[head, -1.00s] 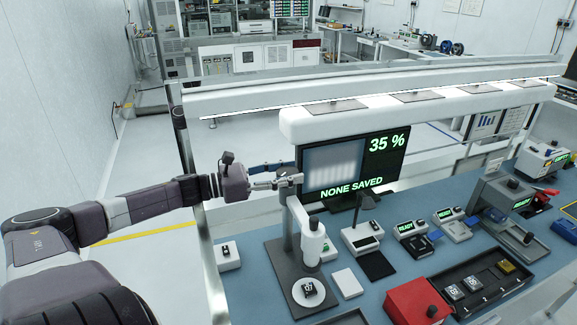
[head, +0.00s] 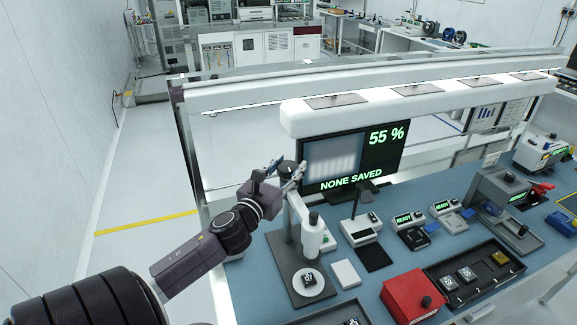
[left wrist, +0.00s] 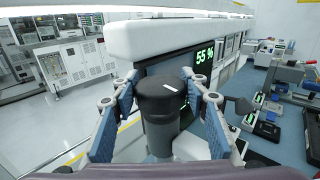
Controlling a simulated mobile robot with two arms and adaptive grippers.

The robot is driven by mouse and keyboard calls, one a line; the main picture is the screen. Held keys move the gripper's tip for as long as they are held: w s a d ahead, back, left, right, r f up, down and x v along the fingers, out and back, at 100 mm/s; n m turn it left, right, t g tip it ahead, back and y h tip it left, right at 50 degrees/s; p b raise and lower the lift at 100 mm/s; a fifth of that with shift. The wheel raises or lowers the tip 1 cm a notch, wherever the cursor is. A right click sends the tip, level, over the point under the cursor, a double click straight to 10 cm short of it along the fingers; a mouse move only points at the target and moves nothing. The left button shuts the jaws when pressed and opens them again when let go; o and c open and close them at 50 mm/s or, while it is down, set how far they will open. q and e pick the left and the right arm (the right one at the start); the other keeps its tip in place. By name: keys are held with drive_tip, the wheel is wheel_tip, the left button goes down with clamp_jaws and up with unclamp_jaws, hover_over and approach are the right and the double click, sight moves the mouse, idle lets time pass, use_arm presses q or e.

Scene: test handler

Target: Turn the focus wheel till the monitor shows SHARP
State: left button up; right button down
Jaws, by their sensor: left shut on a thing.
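The focus wheel (left wrist: 165,98), a black round knob with a white mark on its top, stands between the blue-padded fingers of my left gripper (head: 287,169) in the left wrist view. The gripper is shut on it at the top of the microscope's column. In the head view, the fingers partly hide the wheel. The microscope (head: 312,238) has a white tube over a round stage with a small dark chip (head: 309,279). The monitor (head: 350,160) behind reads 55 % and NONE SAVED beside a blurred pale picture; SHARP is not shown. My right gripper is not in view.
The white lamp bar (head: 420,103) runs above the monitor. A white device with a black post (head: 361,229) stands right of the microscope, near a white block (head: 346,273). A red box (head: 408,296) and a dark tray (head: 490,294) lie at the front right.

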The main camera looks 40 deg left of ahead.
use_arm(q)
drive_tip(key=shift+n+g+y, duration=0.75)
drive_tip(key=shift+n+y, duration=0.35)
drive_tip(key=shift+y, duration=0.45)
drive_tip(key=shift+n+g+y, duration=0.75)
drive_tip(key=shift+n+y, duration=0.35)
drive_tip(key=shift+y, duration=0.45)
drive_tip(key=o, duration=1.2)
drive_tip(key=v, duration=1.2)
drive_tip(key=shift+w, duration=0.1)
